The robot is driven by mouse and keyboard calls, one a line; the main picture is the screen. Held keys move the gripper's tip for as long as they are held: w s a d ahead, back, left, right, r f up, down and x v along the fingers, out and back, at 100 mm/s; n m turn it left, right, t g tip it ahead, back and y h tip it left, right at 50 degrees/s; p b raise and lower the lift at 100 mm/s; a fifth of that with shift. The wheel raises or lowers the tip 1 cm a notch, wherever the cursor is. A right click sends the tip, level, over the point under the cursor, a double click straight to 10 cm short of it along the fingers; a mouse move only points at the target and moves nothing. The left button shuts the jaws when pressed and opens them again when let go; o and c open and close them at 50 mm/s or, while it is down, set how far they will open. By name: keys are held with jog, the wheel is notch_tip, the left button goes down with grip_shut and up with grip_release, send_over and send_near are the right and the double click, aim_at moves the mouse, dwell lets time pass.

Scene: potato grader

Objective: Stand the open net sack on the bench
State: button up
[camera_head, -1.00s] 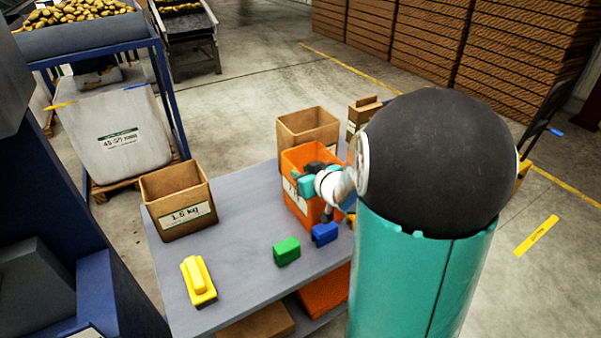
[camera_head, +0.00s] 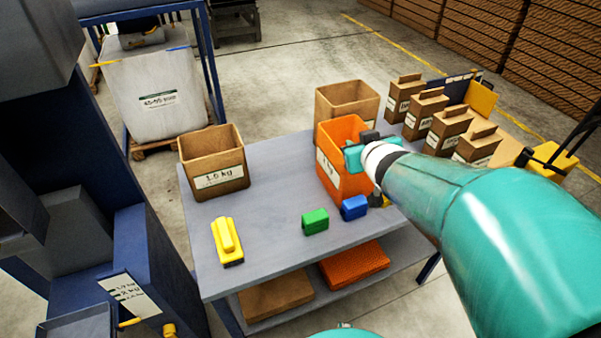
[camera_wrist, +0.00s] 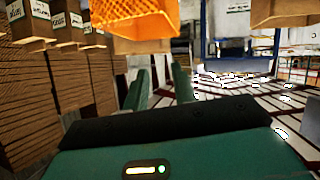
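The orange net sack (camera_head: 340,165), open at the top and with a white label, stands upright on the grey bench (camera_head: 268,195). In the wrist view an orange meshed body (camera_wrist: 135,22), seemingly the sack, fills the upper left. My gripper (camera_head: 362,150) is at the sack's right side, near its rim, partly covering that face. Its two green fingers (camera_wrist: 160,72) show apart in the wrist view, with background visible between them. I cannot tell whether it touches the sack.
A cardboard box (camera_head: 213,165) stands left on the bench, another (camera_head: 346,103) behind the sack. Yellow (camera_head: 227,242), green (camera_head: 315,222) and blue (camera_head: 354,208) blocks lie in front. Several cartons (camera_head: 447,130) line the right. The bench's middle left is clear. An orange stack (camera_head: 353,264) lies on the lower shelf.

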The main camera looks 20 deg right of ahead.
jog(key=s+a+r+g+y, duration=0.1)
jog(key=s+a+g, duration=0.2)
jog(key=s+a, duration=0.4)
jog(key=s+a+n+g+y, duration=0.1)
jog(key=s+a+g+y, duration=0.1)
jog(key=s+a, duration=0.5)
jog(key=a+g, duration=0.1)
jog(key=a, duration=0.4)
jog(key=shift+a+r+g+y, duration=0.2)
jog(key=shift+r+g+y, duration=0.1)
jog(key=shift+r+g, duration=0.1)
jog(key=shift+a, duration=0.15)
